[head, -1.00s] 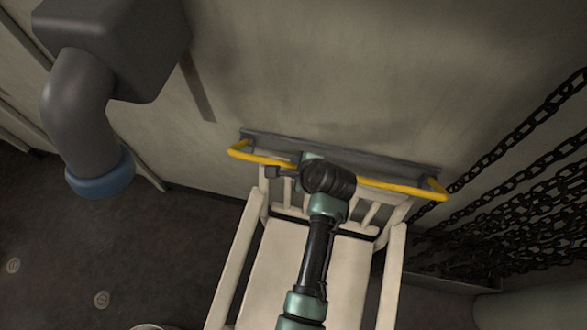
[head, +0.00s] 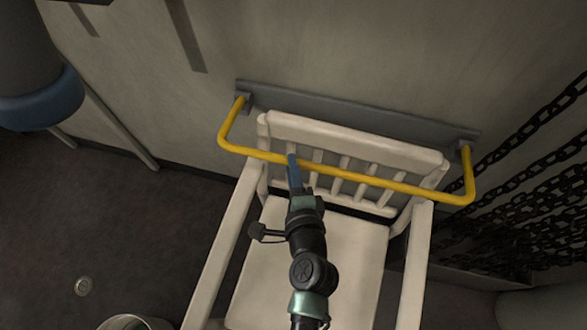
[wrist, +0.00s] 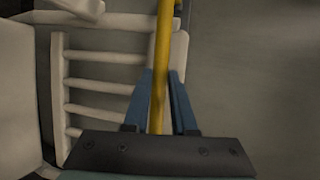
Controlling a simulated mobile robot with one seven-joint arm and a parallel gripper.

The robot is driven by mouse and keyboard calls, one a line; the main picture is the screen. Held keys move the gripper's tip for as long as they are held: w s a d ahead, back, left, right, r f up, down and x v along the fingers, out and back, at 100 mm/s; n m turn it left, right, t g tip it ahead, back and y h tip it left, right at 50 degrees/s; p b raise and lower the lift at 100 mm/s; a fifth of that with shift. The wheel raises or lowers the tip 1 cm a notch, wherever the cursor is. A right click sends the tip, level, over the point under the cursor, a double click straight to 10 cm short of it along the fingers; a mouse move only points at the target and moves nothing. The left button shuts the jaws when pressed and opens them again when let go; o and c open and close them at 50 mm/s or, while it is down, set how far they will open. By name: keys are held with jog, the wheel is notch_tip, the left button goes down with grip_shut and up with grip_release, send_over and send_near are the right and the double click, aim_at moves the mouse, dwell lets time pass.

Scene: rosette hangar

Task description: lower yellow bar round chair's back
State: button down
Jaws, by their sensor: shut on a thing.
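The yellow bar (head: 345,174) is a U-shaped rail hinged at both ends to a grey wall plate (head: 350,117). In the head view it runs across the front of the slatted back of the white chair (head: 365,137), with its arms passing outside the back on both sides. My gripper (head: 293,163) is shut on the bar, left of its middle. In the wrist view the bar passes between the blue fingers (wrist: 160,100), with the chair's slats (wrist: 100,86) to the left. Whether the bar touches the chair back is unclear.
Dark chains (head: 535,180) hang at the right, close to the bar's right end. A grey pipe with a blue collar (head: 42,100) is at the upper left. A round pail rim (head: 135,322) shows at the bottom left. The floor at left is mostly clear.

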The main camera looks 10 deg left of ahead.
notch_tip(320, 180, down, 3)
jog(key=b, duration=0.4)
jog(key=shift+s+f, duration=0.1)
jog(key=shift+f, duration=0.05)
jog(key=shift+s+f, duration=0.15)
jog(key=shift+f, duration=0.1)
jog(key=c, duration=0.7)
grip_release()
jog(key=shift+c, duration=0.2)
jog(key=shift+r, duration=0.15)
jog(key=b+v, duration=0.1)
jog(key=v, duration=1.1)
jog(key=shift+s+b, duration=0.35)
jog(key=shift+s, duration=0.1)
jog(key=shift+d, duration=0.1)
